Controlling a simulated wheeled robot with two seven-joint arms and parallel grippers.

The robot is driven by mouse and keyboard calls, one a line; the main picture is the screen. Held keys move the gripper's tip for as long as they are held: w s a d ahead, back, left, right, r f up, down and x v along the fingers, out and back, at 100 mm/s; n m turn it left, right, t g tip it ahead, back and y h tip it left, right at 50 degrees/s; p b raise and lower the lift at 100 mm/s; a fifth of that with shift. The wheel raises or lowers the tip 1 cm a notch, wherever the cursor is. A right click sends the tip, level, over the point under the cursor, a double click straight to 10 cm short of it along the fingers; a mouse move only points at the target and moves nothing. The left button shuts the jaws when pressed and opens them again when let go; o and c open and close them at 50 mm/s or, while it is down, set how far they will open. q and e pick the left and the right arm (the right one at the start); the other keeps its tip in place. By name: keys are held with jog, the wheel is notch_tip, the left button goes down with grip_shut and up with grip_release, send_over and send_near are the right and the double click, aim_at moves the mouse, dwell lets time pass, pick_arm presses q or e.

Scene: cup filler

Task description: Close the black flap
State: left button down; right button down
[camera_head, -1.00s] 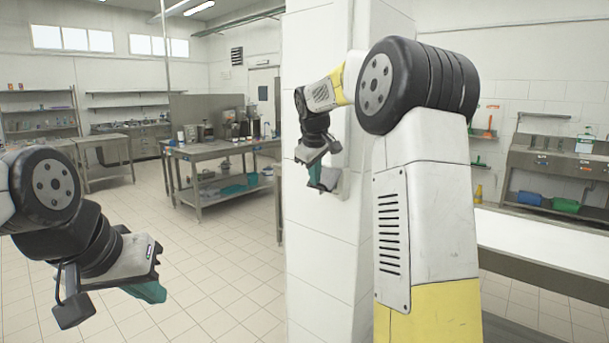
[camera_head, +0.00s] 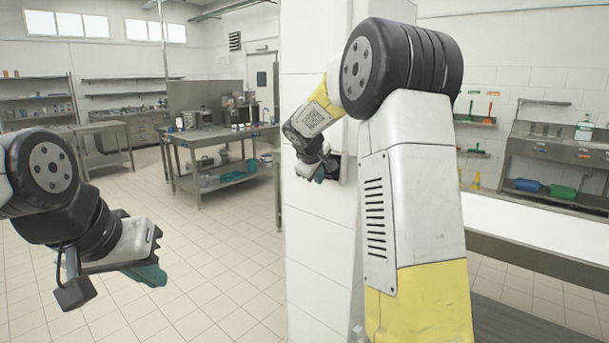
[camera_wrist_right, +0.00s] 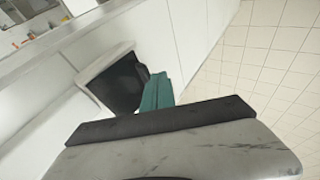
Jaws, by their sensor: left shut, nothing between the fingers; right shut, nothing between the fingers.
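A dark panel in a pale frame, which looks like the black flap (camera_wrist_right: 122,82), is on the white wall surface in the right wrist view. In the head view the dark flap (camera_head: 346,166) shows partly behind my right arm, on the white pillar. I cannot tell how far it stands open. My right gripper (camera_head: 320,175) is shut and empty, close to the pillar; its teal fingers (camera_wrist_right: 157,91) are beside the flap's edge in the wrist view. Whether they touch it is unclear. My left gripper (camera_head: 155,276) is shut and empty, over open floor at the left.
The white pillar (camera_head: 315,240) stands just behind my right gripper. A steel table (camera_head: 215,135) with items on it stands further back. A white counter (camera_head: 540,240) runs along the right. The tiled floor (camera_head: 215,275) is clear between the left gripper and the pillar.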

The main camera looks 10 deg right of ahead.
jog(key=shift+w+d+f, duration=0.1)
jog(key=shift+d+f, duration=0.05)
jog(key=shift+f, duration=0.05)
jog(key=shift+r, duration=0.2)
dwell(0.5)
